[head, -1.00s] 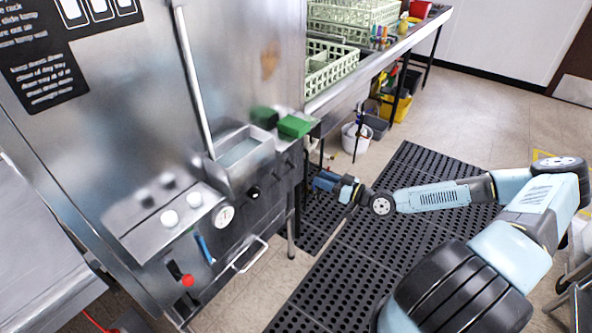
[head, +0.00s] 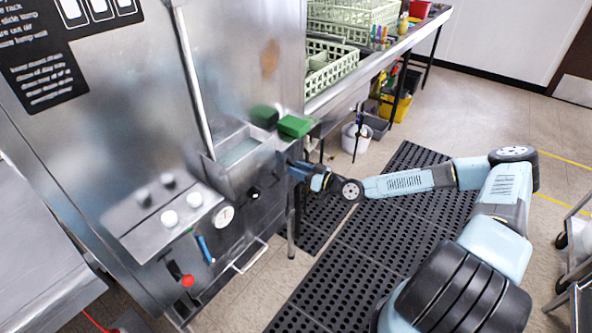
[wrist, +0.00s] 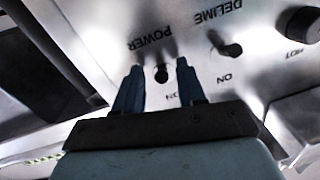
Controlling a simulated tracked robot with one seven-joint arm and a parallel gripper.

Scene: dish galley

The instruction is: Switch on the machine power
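The power switch (wrist: 161,75) is a small dark toggle on the metal panel in the wrist view. The word POWER is beside it, upside down, with an ON mark on the other side. My gripper (wrist: 157,66) is open, with its two blue fingers apart on either side of the toggle; contact cannot be told. In the head view my gripper (head: 292,167) is at the right side of the steel dish machine (head: 120,130). The power switch cannot be made out in the head view.
A second toggle marked DELIME (wrist: 231,49) sits to the right of the power switch, and a dark knob (wrist: 302,24) marked HOT lies farther right. A green block (head: 294,126) is on the machine's edge above my gripper. Black mats (head: 400,220) cover the floor.

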